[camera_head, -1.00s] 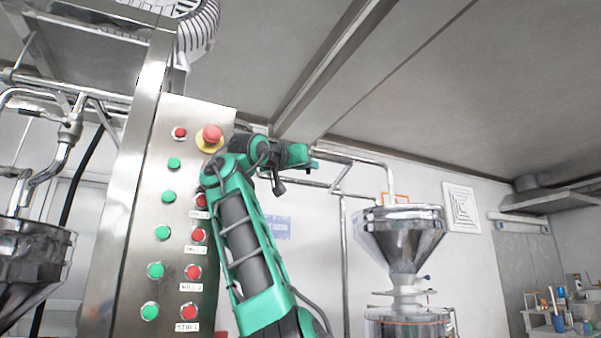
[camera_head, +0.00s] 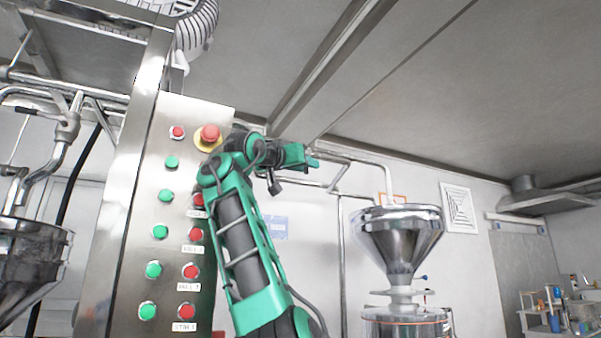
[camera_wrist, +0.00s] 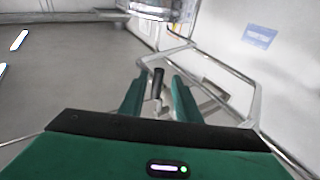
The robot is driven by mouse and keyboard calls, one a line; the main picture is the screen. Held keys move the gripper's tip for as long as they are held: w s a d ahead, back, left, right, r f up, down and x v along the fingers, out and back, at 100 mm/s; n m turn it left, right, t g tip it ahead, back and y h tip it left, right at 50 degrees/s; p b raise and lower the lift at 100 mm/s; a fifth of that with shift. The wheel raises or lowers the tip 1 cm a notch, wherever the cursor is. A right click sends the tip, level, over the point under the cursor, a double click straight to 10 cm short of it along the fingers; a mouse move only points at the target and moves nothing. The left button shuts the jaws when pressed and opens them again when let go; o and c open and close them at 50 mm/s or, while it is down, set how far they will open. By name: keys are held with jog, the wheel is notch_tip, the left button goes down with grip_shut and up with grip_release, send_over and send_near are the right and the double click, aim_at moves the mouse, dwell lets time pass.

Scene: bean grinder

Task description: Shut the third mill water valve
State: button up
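In the wrist view, a small valve with a black handle (camera_wrist: 158,82) shows between my gripper's two green fingers (camera_wrist: 158,98). The fingers are apart, with a gap on each side of the handle. I cannot tell how deep the handle sits between them, and no label shows which mill it belongs to. In the head view, my gripper (camera_head: 312,159) reaches right from the arm, near the metal pipes (camera_head: 335,160) on the back wall. The valve cannot be made out there. A mill with a steel hopper (camera_head: 399,238) stands to the right of my arm.
A steel control panel (camera_head: 135,230) with red and green buttons stands close on the left of my arm. Another hopper (camera_head: 30,262) is at the far left. In the wrist view, pipes (camera_wrist: 225,70) run along the wall on the right.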

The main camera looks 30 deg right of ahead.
jog(key=shift+a, duration=0.15)
jog(key=v, duration=0.7)
jog(key=shift+a, duration=0.1)
dwell(0.5)
